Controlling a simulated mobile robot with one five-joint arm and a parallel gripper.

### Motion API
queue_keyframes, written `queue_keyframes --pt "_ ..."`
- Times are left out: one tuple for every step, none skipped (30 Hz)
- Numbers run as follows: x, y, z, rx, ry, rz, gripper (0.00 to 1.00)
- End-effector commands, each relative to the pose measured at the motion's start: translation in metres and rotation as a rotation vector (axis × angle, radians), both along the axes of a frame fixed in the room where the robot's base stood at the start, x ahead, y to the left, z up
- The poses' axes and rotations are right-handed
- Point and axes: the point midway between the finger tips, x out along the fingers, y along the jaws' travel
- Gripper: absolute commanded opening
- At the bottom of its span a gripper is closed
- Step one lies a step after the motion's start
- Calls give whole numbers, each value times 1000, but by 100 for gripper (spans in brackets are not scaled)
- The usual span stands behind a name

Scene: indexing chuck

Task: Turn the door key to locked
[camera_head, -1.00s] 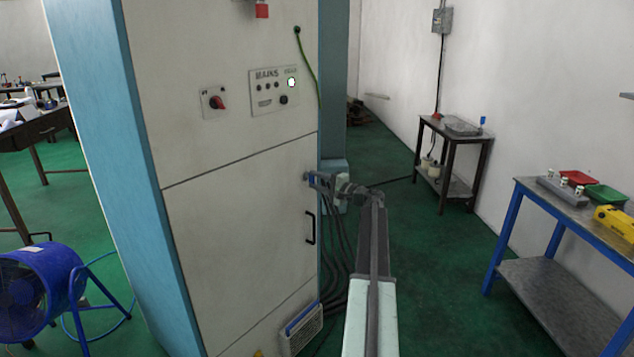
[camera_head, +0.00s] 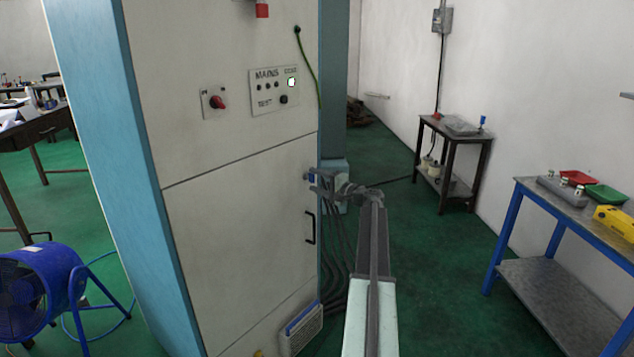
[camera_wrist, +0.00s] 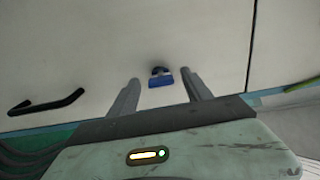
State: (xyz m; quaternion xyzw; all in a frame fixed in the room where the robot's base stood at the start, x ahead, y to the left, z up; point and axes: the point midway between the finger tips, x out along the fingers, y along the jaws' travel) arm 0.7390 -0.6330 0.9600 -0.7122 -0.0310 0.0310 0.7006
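The door key has a flat blue head and stands out from a dark round lock on the pale cabinet door (camera_head: 240,240). In the wrist view the key (camera_wrist: 161,81) lies between my gripper's two fingers, its wide side running across the picture. My gripper (camera_wrist: 161,88) is open, with a gap on both sides of the key. In the head view my gripper (camera_head: 312,181) is at the door's right edge, and the key (camera_head: 310,177) shows small beside the fingertips. I cannot tell how deep the fingers reach past the key head.
A black door handle (camera_head: 310,228) is below the key. A mains panel (camera_head: 274,90) and a red rotary switch (camera_head: 216,102) are higher up. A blue fan (camera_head: 40,290) stands left, a blue-framed bench (camera_head: 525,195) right. Dark cables hang beside the cabinet.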

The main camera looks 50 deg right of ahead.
Motion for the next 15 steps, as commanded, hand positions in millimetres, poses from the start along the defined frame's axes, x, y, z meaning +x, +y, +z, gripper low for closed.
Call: queue_keyframes --pt "0 0 0 0 0 0 58" --pt "0 0 0 0 0 -1 58" --pt "0 0 0 1 0 -1 58" --pt "0 0 0 1 0 -1 58" --pt "-1 0 0 1 0 -1 58" --pt "-2 -1 0 1 0 -1 58" --pt "-4 -1 0 1 0 -2 58" --pt "-6 -1 0 1 0 -2 58" --pt "-10 -1 0 1 0 -2 58" --pt "-14 -2 0 1 0 -2 58" --pt "-19 -2 0 1 0 -2 58" --pt "-26 -2 0 1 0 -2 58" --pt "-31 -2 0 1 0 -3 58" --pt "-37 -3 0 1 0 -3 58" --pt "-46 -4 0 1 0 -3 58"
